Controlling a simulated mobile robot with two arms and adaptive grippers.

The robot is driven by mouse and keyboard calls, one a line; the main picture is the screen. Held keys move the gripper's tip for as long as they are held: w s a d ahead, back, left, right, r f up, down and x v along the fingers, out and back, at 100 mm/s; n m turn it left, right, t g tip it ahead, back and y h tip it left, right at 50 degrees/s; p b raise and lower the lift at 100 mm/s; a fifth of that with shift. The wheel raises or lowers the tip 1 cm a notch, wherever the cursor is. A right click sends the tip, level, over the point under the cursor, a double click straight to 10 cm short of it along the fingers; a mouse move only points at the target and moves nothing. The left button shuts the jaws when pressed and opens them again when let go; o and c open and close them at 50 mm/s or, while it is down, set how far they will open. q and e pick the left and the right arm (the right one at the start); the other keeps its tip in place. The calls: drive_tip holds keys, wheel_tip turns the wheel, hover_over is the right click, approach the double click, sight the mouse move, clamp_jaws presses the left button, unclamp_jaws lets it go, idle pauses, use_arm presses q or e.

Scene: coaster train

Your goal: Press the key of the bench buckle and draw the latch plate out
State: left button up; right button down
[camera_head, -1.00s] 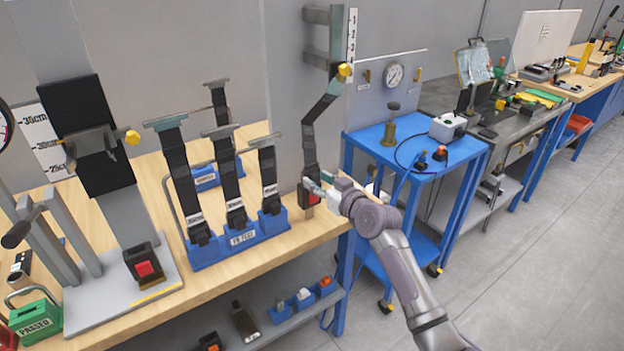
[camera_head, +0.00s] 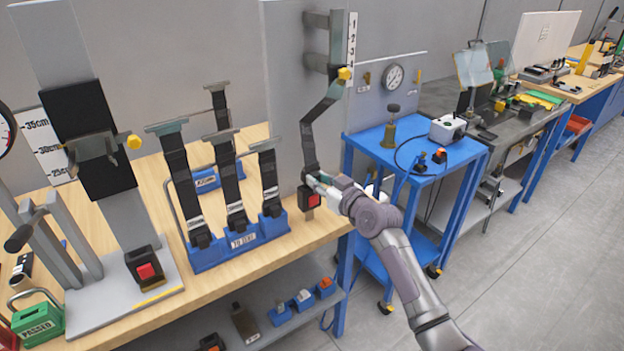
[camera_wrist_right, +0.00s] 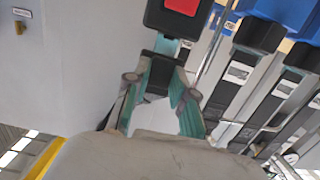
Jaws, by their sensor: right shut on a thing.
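The bench buckle (camera_head: 313,201), black with a red key, stands at the bench's right end, in front of a grey panel. In the right wrist view its red key (camera_wrist_right: 182,5) is cut by the top edge. My right gripper (camera_head: 318,181) is just above the buckle, shut on the black latch plate (camera_wrist_right: 163,68) at the lower end of the hanging strap (camera_head: 308,140). In the wrist view a short stretch of metal tongue (camera_wrist_right: 166,47) shows between plate and buckle. Whether its tip is still inside the buckle I cannot tell. My left gripper is out of view.
A blue rack (camera_head: 240,245) with several straps stands left of the buckle. Farther left, another red-key buckle (camera_head: 146,272) sits on a grey baseplate. A blue cart (camera_head: 420,180) stands right of the bench, behind my right arm. Floor is clear at the right.

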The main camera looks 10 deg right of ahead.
sight(314, 162)
drive_tip(key=shift+r+p, duration=1.35)
drive_tip(key=shift+r, duration=0.6)
drive_tip(key=shift+f, duration=0.1)
drive_tip(key=shift+w+d+b, duration=0.15)
drive_tip(key=shift+d+b, duration=0.35)
drive_tip(key=shift+b, duration=0.1)
drive_tip(key=w+d+b, duration=0.2)
drive_tip(key=d+b, duration=0.4)
drive_tip(key=d, duration=0.1)
drive_tip(key=shift+w, duration=0.35)
